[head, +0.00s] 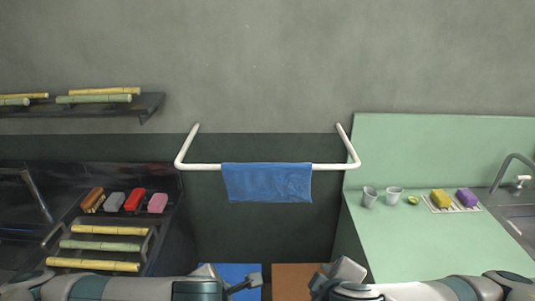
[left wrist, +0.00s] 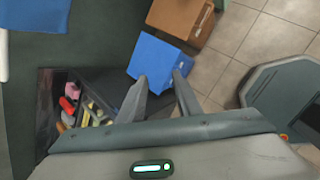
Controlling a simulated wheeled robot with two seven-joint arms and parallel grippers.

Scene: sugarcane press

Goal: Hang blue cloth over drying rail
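The blue cloth (head: 266,184) hangs over the middle of the white drying rail (head: 200,167), draped down in front of it. It spreads fairly flat, and its back side is hidden. A blue patch, likely the cloth (left wrist: 3,45), and a white strip, likely the rail (left wrist: 4,70), show at the left edge of the left wrist view. My left gripper (head: 243,286) is low in front of the rail, apart from the cloth. Its fingers (left wrist: 161,77) are spread with nothing between them. My right gripper (head: 336,276) is also low and away from the cloth; its fingertips are unclear.
A blue box (head: 238,272) and a brown box (head: 296,278) stand on the floor below. A dark counter at left holds coloured blocks (head: 133,199) and cane pieces (head: 100,246).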

